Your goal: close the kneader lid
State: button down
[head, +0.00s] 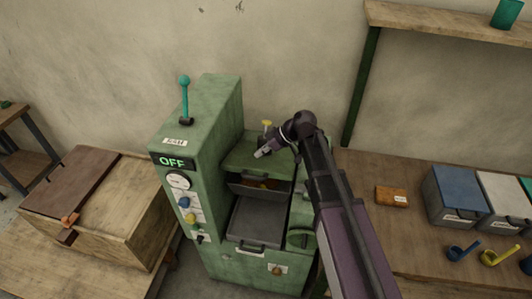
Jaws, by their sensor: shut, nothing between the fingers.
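The green kneader (205,145) stands against the wall, with a tall column on its left and a lower chamber on its right. A green panel that looks like the lid (243,153) sits at the top of the chamber. Below its front edge is a dark opening with something orange-brown (262,183) inside, so the chamber appears open. I cannot tell the lid's exact angle. My gripper (262,153) is shut and empty, over the lid near a yellow knob (266,125); whether it touches the lid is unclear. My arm hides the chamber's right side.
A grey tray-like part (262,220) with a handle sits at the kneader's front. A teal-knobbed lever (184,90) rises from the column, whose display (172,162) reads OFF. A wooden box (100,195) is left; bins (460,192) and a brown block (391,196) stand on the right bench.

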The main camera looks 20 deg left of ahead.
aim_at(243, 174)
jog(key=shift+s+a+f+b, duration=0.25)
jog(key=shift+a+f+b, duration=0.3)
jog(key=shift+f+b, duration=0.65)
jog(key=shift+s+a+f+b, duration=0.3)
jog(key=shift+a+f+b, duration=0.3)
jog(key=shift+f+b, duration=0.55)
jog(key=shift+s+a+f+b, duration=0.25)
jog(key=shift+a+f+b, duration=0.3)
jog(key=shift+f+b, duration=0.65)
jog(key=shift+f, duration=0.2)
jog(key=shift+f, duration=0.1)
jog(key=s+f+n+t+b, duration=0.1)
jog(key=s+f+b, duration=0.3)
jog(key=f+b, duration=0.7)
jog(key=shift+d+f+t, duration=0.2)
jog(key=shift+f+t, duration=0.1)
jog(key=shift+t, duration=0.4)
jog(key=shift+s+b, duration=0.1)
jog(key=shift+b, duration=0.2)
